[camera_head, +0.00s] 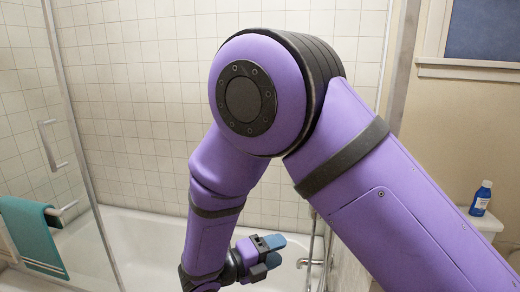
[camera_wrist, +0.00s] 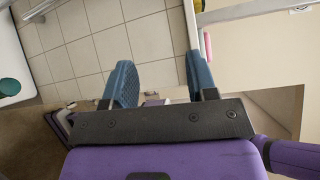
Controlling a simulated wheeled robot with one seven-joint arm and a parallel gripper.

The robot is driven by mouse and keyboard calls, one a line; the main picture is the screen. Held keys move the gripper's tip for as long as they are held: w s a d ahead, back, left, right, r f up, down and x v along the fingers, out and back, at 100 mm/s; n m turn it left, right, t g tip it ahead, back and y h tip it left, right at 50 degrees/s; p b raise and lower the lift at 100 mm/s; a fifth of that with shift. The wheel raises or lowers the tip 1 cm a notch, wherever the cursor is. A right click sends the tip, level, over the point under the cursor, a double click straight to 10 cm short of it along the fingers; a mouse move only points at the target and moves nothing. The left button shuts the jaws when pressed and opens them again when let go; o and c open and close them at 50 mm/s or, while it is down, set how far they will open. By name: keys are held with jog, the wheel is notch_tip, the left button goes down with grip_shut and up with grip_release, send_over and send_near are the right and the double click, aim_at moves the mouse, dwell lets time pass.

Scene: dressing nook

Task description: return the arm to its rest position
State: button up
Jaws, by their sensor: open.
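My purple arm fills the middle and right of the head view, bent at a large elbow joint. My gripper (camera_head: 270,254) hangs low in front of the bathtub, seen from the side with one blue finger clear. In the wrist view my gripper (camera_wrist: 162,84) shows two blue fingers spread apart. The space between them is empty, with floor tiles and a pale surface behind.
A bathtub (camera_head: 130,232) stands behind my arm along a tiled wall. A glass door with a handle (camera_head: 52,145) and a teal towel (camera_head: 30,236) are on the left. A blue bottle (camera_head: 481,198) stands on a white ledge (camera_head: 484,221) at the right.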

jog(key=s+d+r+m+g+y, duration=0.3)
jog(key=d+r+m+g+y, duration=0.1)
jog(key=d+r+m, duration=0.5)
jog(key=s+d+r+m+g+y, duration=0.25)
jog(key=d+r+m+g, duration=0.3)
jog(key=d+m, duration=0.55)
jog(key=s+d+r+m+t+y, duration=0.3)
jog(key=s+m, duration=0.3)
jog(key=m, duration=0.4)
jog(key=s+d+r+m+t+y, duration=0.3)
jog(key=s+d+r+m+y, duration=0.1)
jog(key=m, duration=0.6)
jog(key=s+r+y, duration=0.1)
jog(key=s+r, duration=0.1)
jog(key=s, duration=0.1)
jog(key=shift+s+r, duration=0.3)
jog(key=shift+y, duration=0.25)
